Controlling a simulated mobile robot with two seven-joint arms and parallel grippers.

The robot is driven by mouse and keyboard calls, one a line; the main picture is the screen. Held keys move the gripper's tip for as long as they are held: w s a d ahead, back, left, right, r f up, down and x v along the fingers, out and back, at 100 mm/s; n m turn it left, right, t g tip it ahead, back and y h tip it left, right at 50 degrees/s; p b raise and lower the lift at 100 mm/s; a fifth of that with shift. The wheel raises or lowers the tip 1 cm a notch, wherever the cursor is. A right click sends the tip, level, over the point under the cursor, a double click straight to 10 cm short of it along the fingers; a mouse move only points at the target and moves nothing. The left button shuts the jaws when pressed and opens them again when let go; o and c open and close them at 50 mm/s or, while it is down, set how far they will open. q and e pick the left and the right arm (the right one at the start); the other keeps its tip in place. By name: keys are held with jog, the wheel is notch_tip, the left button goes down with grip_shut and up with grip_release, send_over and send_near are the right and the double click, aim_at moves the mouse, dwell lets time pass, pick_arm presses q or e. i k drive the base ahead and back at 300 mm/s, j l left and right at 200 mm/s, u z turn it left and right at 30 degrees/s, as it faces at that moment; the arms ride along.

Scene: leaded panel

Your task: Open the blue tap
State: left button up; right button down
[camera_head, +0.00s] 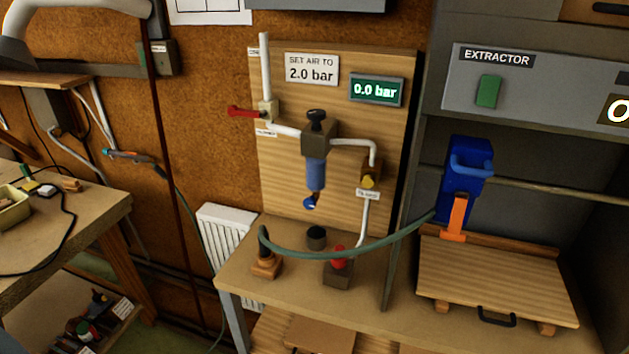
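A small blue tap (310,203) sits at the bottom of the blue filter bowl (316,172), under the dark regulator body with a black knob (317,120). The unit is on an upright wooden board. The tap is too small to tell whether it is open or shut. A digital display (376,90) on the board reads 0.0 bar. Neither of my grippers is in view.
A red lever (245,112) sticks out left from the white pipe. A yellow-and-dark fitting (370,173) is right of the bowl. Below are a dark cup (316,238), a red-topped block (338,272) and a green hose (340,254) crossing the bench.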

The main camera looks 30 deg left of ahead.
aim_at(309, 203)
jog(key=k+j+u, duration=0.2)
jog(key=j, duration=0.35)
jog(key=k+j+u, duration=0.2)
jog(key=j, duration=0.35)
jog(key=j+u, duration=0.2)
jog(key=j, duration=0.4)
